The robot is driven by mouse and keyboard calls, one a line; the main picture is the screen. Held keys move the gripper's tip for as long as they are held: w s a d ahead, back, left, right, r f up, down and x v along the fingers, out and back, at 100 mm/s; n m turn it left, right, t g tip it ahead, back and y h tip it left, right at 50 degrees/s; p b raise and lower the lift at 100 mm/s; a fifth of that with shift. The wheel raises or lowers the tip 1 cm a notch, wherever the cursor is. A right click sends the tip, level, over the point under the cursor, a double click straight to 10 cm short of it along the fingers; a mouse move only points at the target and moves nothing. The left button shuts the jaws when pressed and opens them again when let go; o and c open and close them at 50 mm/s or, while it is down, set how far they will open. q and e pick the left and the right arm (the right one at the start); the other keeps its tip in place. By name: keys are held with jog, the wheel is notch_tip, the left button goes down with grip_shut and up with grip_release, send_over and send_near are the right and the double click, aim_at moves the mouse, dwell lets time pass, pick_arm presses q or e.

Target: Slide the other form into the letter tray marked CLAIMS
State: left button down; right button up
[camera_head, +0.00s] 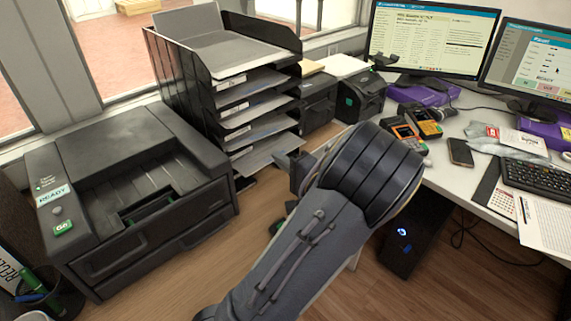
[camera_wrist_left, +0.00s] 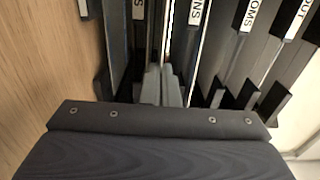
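The black letter tray stack (camera_head: 178,78) stands on the counter, with pale sheets on its shelves and small white labels on its front edges. My left gripper (camera_head: 283,161) is at the front of the lower shelves, mostly hidden behind my arm. In the left wrist view its grey fingers (camera_wrist_left: 161,86) are close together, between those two labels. I cannot make out whether a form is between them. My right gripper is out of view.
A black printer (camera_head: 130,185) stands left of the trays, close to my arm. Two card terminals (camera_head: 410,130), a phone (camera_head: 460,152), monitors (camera_head: 430,38) and a keyboard (camera_head: 538,176) are on the right. A pen cup (camera_head: 60,298) is at lower left.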

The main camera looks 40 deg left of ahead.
pick_arm(q)
jog(key=c, duration=2.1)
grip_release()
jog(key=o, duration=0.7)
jog(key=shift+f, duration=0.15)
jog(key=shift+f+b, duration=0.75)
jog(key=shift+b, duration=0.05)
jog(key=shift+s+d, duration=0.15)
jog(key=shift+d, duration=2.05)
